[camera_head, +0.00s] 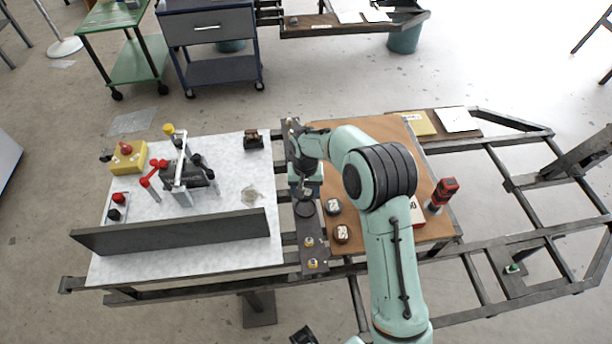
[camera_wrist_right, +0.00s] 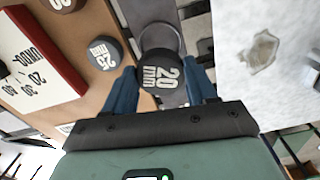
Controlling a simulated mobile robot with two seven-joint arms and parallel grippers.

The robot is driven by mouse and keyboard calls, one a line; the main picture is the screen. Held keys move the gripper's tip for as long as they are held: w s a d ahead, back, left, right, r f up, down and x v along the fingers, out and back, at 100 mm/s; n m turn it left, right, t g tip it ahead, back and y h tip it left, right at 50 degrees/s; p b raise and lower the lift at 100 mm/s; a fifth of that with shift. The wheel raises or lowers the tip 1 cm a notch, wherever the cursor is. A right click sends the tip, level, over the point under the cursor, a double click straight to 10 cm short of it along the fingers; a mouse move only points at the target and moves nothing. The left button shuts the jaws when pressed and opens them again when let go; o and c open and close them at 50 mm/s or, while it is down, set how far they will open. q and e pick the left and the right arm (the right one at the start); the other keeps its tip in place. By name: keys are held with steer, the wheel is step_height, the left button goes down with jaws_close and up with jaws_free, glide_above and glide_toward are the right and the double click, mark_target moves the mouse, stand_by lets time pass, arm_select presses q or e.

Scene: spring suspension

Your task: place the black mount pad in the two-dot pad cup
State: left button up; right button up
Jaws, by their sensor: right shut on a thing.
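My right gripper (camera_head: 305,190) is over the dark strip between the white table and the wooden board. In the right wrist view, its two blue fingers (camera_wrist_right: 162,80) are shut on a round black pad (camera_wrist_right: 160,72) marked "20 mm". A round cup with a grey rim (camera_wrist_right: 162,36) lies just beyond the pad, partly hidden by it. In the head view a dark round cup (camera_head: 305,208) sits on the strip just in front of the gripper. I cannot make out its dots, nor whether the pad touches it. My left gripper is not seen.
A grey upright panel (camera_head: 170,232) edges the white table. A red-and-black object (camera_head: 442,194) stands at the board's right.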

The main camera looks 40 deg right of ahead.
steer(key=shift+w, duration=0.1)
steer(key=shift+f+b, duration=0.7)
steer(key=shift+f, duration=0.2)
step_height(320, 180, down, 4)
steer(key=b, duration=0.3)
steer(key=shift+r, duration=0.1)
steer(key=shift+f+b, duration=0.35)
steer(key=shift+f, duration=0.2)
steer(key=shift+f, duration=0.1)
steer(key=o, duration=1.2)
step_height(320, 180, up, 14)
steer(key=shift+f+p, duration=0.25)
steer(key=shift+p, duration=0.65)
